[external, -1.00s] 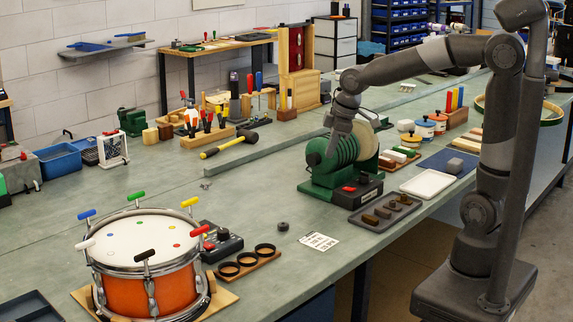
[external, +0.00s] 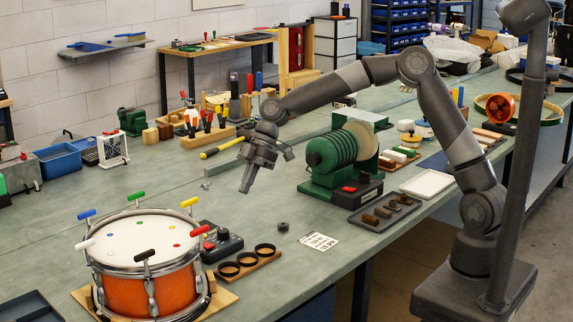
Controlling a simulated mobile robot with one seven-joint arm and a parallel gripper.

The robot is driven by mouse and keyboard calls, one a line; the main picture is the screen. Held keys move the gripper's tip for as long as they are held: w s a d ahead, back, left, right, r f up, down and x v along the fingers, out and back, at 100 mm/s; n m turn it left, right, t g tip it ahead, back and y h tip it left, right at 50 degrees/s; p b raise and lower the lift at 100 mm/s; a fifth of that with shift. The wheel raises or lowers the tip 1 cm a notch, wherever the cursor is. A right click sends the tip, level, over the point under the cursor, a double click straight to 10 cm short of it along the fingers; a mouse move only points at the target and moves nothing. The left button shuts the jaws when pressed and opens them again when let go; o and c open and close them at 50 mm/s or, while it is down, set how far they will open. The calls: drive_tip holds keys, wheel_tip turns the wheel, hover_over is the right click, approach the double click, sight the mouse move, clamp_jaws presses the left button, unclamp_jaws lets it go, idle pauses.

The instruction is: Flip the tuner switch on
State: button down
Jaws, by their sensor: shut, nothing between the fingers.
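A dark control box (external: 221,242) sits on the bench just right of the drum, with a knob and a small red part on top. It appears to be the tuner; its switch is too small to tell its position. My gripper (external: 245,190) is shut and empty, pointing down above the bench. In the picture it is up and to the right of the box, and apart from it.
An orange drum (external: 150,290) with several coloured T-handles stands left of the box. A wooden strip with black rings (external: 247,261) lies in front of it. A green machine (external: 340,165) stands right of my gripper.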

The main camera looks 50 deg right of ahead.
drive_tip(key=shift+w+a+f+n+g+y, duration=0.25)
drive_tip(key=shift+w+a+y, duration=0.35)
drive_tip(key=shift+w+a, duration=0.3)
drive_tip(key=shift+w+a+f+n+g+y, duration=0.1)
drive_tip(key=shift+w+a+n+g+y, duration=0.2)
drive_tip(key=shift+w+a+y, duration=0.55)
drive_tip(key=shift+s+a+h, duration=0.2)
drive_tip(key=shift+h, duration=0.15)
hover_over(209, 247)
drive_tip(key=d, duration=0.3)
drive_tip(key=f, duration=0.4)
drive_tip(key=w+f, duration=0.1)
drive_tip(key=f, duration=0.1)
drive_tip(key=shift+a+f, duration=0.2)
drive_tip(key=shift+f, duration=0.2)
drive_tip(key=f, duration=0.3)
drive_tip(key=shift+s+a+f, duration=0.1)
drive_tip(key=shift+s+f, duration=0.1)
drive_tip(key=shift+f, duration=0.4)
drive_tip(key=shift+s, duration=0.1)
drive_tip(key=shift+s+f, duration=0.1)
drive_tip(key=shift+f, duration=0.2)
